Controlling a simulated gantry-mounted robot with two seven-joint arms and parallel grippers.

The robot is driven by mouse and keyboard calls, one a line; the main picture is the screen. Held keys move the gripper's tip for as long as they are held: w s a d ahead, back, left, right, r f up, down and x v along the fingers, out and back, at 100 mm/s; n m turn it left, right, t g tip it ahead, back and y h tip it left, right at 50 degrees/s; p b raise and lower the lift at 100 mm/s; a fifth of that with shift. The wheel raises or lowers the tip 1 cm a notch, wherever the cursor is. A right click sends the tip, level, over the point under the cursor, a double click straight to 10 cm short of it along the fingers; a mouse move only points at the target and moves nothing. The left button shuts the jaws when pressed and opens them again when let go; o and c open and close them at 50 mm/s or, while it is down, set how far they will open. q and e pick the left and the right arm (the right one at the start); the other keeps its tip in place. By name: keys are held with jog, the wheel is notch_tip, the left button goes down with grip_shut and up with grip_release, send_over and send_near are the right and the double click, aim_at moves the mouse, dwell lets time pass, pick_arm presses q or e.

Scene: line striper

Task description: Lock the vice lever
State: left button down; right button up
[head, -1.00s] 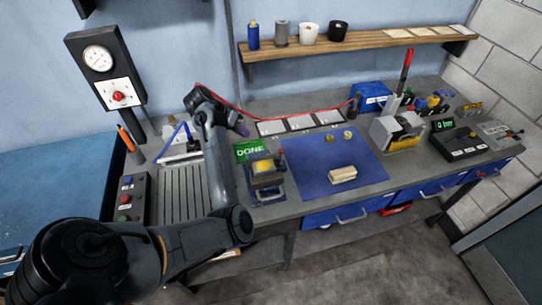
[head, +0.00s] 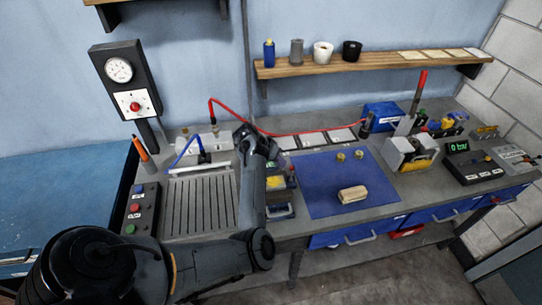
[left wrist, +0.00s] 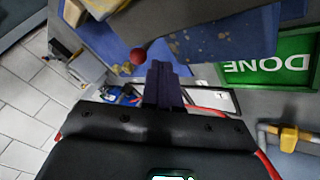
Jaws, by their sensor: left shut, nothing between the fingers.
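A small vice (head: 284,210) with a blue base and a yellow block stands on the bench left of the blue mat, partly hidden behind my left arm. Its lever ends in a red ball knob, seen in the left wrist view (left wrist: 138,56). My left gripper (head: 272,153) is bent over near the vice, behind it in the head view. Its dark fingers (left wrist: 163,78) are closed together and empty. In the left wrist view the fingertips are close to the knob; I cannot tell if they touch. My right gripper is not in view.
A green DONE sign (left wrist: 265,65) lies beside the vice. The blue mat (head: 325,195) holds a pale block (head: 353,194) and two small brass pieces. A red hose (head: 232,112) runs behind my gripper. A red-handled device (head: 410,152) stands further right.

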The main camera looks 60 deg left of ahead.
pick_arm(q)
jog(key=shift+w+d+f, duration=0.1)
jog(key=shift+w+d, duration=0.3)
jog(key=shift+d, duration=0.1)
jog(key=shift+s+d+y, duration=0.2)
jog(key=shift+d+y, duration=0.25)
jog(key=shift+y, duration=0.05)
dwell(0.3)
